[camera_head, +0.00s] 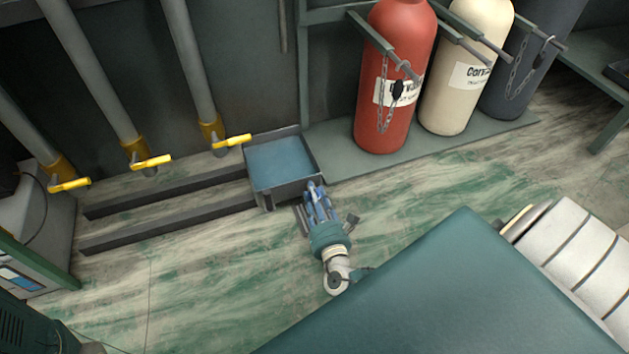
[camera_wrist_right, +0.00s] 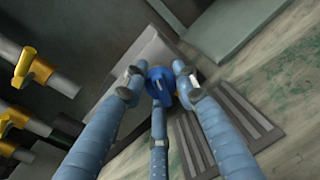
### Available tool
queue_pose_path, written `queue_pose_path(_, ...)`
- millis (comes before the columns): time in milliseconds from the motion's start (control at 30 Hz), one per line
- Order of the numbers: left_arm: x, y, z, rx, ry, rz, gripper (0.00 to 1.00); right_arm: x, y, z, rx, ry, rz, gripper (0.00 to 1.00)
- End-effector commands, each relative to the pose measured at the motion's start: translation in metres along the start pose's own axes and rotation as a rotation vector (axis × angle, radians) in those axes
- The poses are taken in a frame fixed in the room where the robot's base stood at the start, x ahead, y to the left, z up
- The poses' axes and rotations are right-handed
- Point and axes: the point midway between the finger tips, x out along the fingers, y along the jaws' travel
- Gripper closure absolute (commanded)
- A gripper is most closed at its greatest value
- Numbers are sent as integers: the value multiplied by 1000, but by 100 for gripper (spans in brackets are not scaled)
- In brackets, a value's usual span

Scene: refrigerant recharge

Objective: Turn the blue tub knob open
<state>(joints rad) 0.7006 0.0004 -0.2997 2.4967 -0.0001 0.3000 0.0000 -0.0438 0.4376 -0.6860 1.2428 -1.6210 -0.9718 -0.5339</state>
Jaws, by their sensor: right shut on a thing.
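The metal tub (camera_head: 317,152) holds blue liquid and stands on the floor at the end of two dark rails. The blue tub knob (camera_wrist_right: 160,82) shows in the right wrist view on the tub's outer wall. My right gripper (camera_head: 314,190) reaches to the tub's near side in the head view. In the wrist view its blue fingers (camera_wrist_right: 158,78) close around the knob, with a fingertip on either side and the third below. The fingers hide the knob in the head view, and its turned angle cannot be told. My left gripper is in neither view.
Red (camera_head: 388,125), cream (camera_head: 446,110) and dark (camera_head: 510,90) cylinders stand on a low base at the back right. Several pipes with yellow valve handles (camera_head: 232,141) stand at the left. A floor grate (camera_wrist_right: 228,118) lies beside the gripper.

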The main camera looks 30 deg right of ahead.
Motion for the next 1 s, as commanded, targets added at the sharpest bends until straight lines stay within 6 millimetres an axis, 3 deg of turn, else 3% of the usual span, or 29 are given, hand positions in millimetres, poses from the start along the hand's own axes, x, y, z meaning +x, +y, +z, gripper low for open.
queue_pose_path(1000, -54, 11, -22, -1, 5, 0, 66, 1, -2, -2, 921, 98, 14, 98)
